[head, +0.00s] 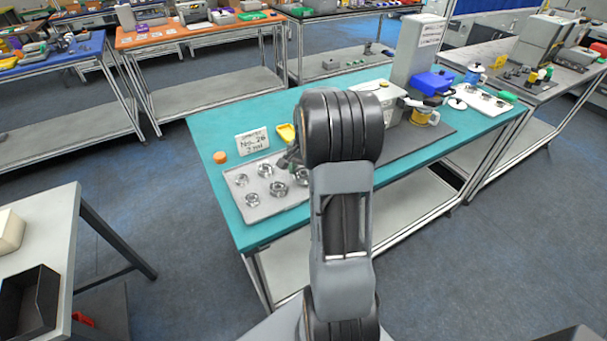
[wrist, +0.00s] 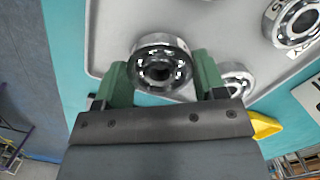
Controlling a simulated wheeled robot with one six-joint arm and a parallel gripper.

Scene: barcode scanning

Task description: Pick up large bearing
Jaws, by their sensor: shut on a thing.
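A metal ball bearing (wrist: 160,66) sits between the two green fingers of my gripper (wrist: 161,76) in the wrist view, over the edge of the light grey tray (wrist: 112,38). The fingers are shut on its sides. Whether it still touches the tray is hard to tell. A large bearing with a label (wrist: 292,22) is at the upper right, and another bearing (wrist: 237,79) is close beside the right finger. In the head view my gripper (head: 289,160) is at the tray's (head: 262,212) far right corner, partly hidden by my arm. Several bearings lie on the tray.
The tray is on a teal table (head: 214,135). A sign (head: 252,143), an orange cap (head: 219,157) and a yellow scoop-like piece (head: 286,133) stand behind it. A grey machine (head: 415,55) and a blue box (head: 432,83) are to the right.

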